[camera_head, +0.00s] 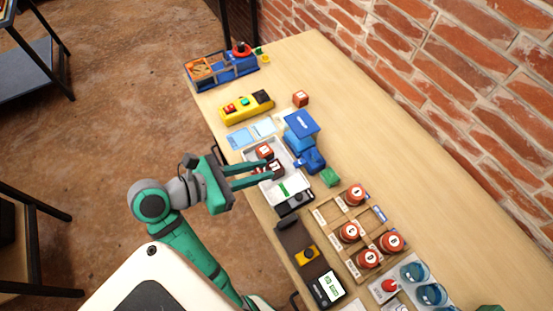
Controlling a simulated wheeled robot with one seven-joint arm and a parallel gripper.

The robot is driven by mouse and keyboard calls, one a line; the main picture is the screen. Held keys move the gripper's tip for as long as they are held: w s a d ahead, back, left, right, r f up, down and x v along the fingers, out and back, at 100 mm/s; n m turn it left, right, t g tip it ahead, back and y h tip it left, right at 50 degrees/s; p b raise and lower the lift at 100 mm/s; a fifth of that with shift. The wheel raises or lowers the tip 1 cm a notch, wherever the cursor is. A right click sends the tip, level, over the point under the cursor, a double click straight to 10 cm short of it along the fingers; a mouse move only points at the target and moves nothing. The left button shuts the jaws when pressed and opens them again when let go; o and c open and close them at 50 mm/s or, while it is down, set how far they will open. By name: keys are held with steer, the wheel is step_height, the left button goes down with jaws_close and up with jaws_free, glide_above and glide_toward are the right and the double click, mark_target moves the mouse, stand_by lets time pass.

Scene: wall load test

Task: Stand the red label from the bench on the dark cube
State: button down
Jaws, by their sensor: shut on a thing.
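My gripper (270,171) reaches in from the left over the white tray (296,181) on the bench. Its two green fingers are shut on a small red piece (276,167) at their tips. The fingers partly hide this piece, and I cannot tell for sure that it is the red label. A red block (264,151) with a pale face sits just beyond the upper finger in the tray. Another red block (300,98) stands alone on the bench farther back. I cannot single out the dark cube with certainty; a dark block (263,97) sits at the end of the yellow box (241,107).
A blue device (302,135) stands right of the tray, with a green block (330,177) near it. A blue organiser (236,72) is at the far end. The bench along the brick wall is clear.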

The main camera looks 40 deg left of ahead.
steer(key=w+a+f, duration=0.1)
steer(key=w+f, duration=0.1)
steer(key=w, duration=0.3)
glide_above(275, 166)
steer(key=s, duration=0.1)
step_height(275, 166, down, 5)
steer(key=shift+d+f, duration=0.1)
steer(key=shift+w+f, duration=0.2)
steer(key=shift+f, duration=0.05)
steer(key=shift+w+f, duration=0.2)
steer(key=shift+f, duration=1.6)
steer(key=c, duration=1.6)
jaws_free()
steer(key=shift+f, duration=0.1)
